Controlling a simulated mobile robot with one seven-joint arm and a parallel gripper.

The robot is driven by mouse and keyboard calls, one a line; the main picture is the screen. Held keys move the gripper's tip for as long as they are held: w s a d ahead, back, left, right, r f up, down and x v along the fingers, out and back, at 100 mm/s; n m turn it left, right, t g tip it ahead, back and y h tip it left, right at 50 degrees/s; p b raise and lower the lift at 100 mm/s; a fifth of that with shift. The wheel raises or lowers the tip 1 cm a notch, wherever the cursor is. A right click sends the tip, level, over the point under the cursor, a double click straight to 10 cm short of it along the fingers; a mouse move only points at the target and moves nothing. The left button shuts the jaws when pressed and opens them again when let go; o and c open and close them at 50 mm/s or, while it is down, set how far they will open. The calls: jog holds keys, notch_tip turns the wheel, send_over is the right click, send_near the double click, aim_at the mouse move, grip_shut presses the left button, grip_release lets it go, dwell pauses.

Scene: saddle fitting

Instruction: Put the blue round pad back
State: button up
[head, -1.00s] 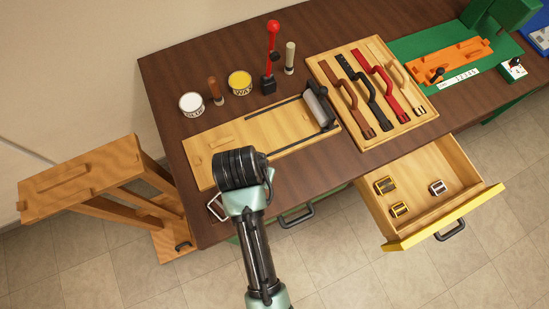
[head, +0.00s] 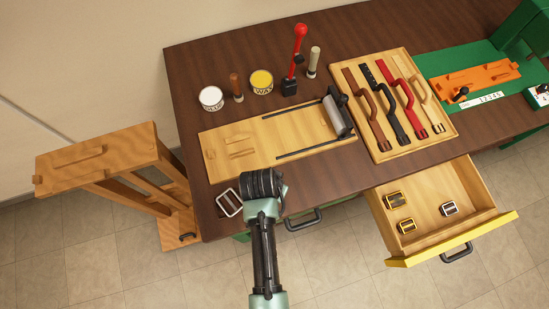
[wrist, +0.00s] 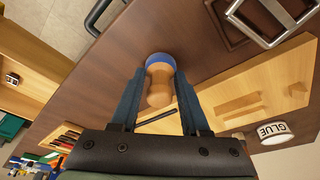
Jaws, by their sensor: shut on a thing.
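My gripper (head: 263,185) is over the front part of the dark table, just right of a metal buckle. In the wrist view my gripper (wrist: 158,78) is shut on a round pad with a blue end (wrist: 160,59) and a pale wooden knobbed body (wrist: 158,88). The blue end points away from the palm. The wrist hides the pad in the head view. I cannot tell whether the blue end touches the table.
A wooden board with a roller (head: 225,165) lies behind my gripper. The buckle (head: 229,203) lies to its left. Glue (head: 211,98) and wax (head: 261,82) tins stand behind. A strap tray (head: 447,128) and an open drawer (head: 480,225) are to the right.

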jog(key=o, duration=1.2)
jog(key=shift+f, duration=0.15)
jog(key=v, duration=1.2)
jog(key=w+r+n+t+y, duration=0.1)
jog(key=w+r+t, duration=0.65)
jog(key=r, duration=0.75)
jog(key=w+r+n+t, duration=0.1)
jog(key=w+r+t, duration=0.3)
jog(key=w+r, duration=0.9)
notch_tip(320, 180, up, 19)
jog(key=s+n+t, duration=0.2)
jog(key=s+t, duration=0.1)
jog(key=t, duration=0.3)
jog(key=s+r+t, duration=0.3)
jog(key=s+r, duration=0.2)
jog(key=r, duration=0.4)
jog(key=s+d+r+n+t, duration=0.1)
jog(key=s+r+t, duration=0.3)
jog(key=r, duration=0.6)
jog(key=shift+s+d, duration=0.25)
jog(key=shift+s, duration=0.6)
